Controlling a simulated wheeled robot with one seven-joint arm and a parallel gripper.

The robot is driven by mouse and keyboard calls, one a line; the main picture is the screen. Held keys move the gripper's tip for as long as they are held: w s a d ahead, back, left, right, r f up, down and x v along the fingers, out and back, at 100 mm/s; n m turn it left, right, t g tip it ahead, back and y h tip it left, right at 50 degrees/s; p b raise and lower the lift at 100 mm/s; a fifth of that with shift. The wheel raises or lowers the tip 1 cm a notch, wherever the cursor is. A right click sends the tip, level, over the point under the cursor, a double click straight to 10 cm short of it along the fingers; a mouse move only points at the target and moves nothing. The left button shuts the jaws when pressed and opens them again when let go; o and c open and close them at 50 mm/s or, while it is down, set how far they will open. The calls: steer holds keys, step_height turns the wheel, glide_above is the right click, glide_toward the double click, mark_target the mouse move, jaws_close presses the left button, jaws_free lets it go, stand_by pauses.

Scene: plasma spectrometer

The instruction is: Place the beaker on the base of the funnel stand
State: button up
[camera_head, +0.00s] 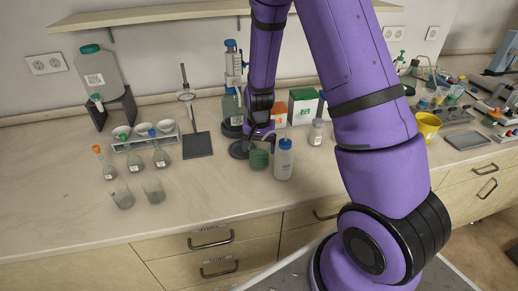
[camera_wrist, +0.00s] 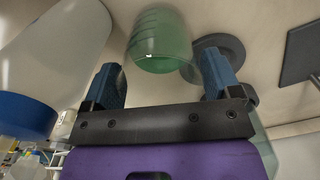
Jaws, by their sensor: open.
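A green beaker (camera_head: 259,159) stands on the worktop just below my gripper (camera_head: 262,136). In the wrist view the green beaker (camera_wrist: 160,42) lies ahead of my open gripper (camera_wrist: 162,75), in line with the gap between the blue fingers. No contact with either finger is visible. The funnel stand has a dark rectangular base (camera_head: 198,146), a rod and a ring holding a funnel (camera_head: 187,97). The base is bare, to the left of the green beaker; its corner shows in the wrist view (camera_wrist: 304,55). Two clear beakers (camera_head: 122,196) (camera_head: 153,191) stand at the front left.
A white bottle with a blue cap (camera_head: 284,163) stands close right of the green beaker. A dark round base (camera_head: 240,149) lies close on its left. Flasks (camera_head: 160,157) and a rack of bowls (camera_head: 143,139) stand left of the stand.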

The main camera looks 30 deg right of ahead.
steer(key=s+a+r+n+t, duration=0.1)
steer(key=s+r, duration=0.1)
steer(key=r, duration=0.8)
steer(key=s+r+n, duration=0.1)
steer(key=s+r, duration=0.1)
steer(key=r, duration=0.7)
steer(key=s+a+r+n+t, duration=0.1)
steer(key=s+r+n+t, duration=0.1)
steer(key=s+r, duration=0.6)
steer(key=s+a+r+n+t, duration=0.2)
steer(key=s+r, duration=0.6)
steer(key=s, duration=0.5)
steer(key=shift+n, duration=0.8)
steer(key=shift+s, duration=0.4)
steer(key=shift+c, duration=0.4)
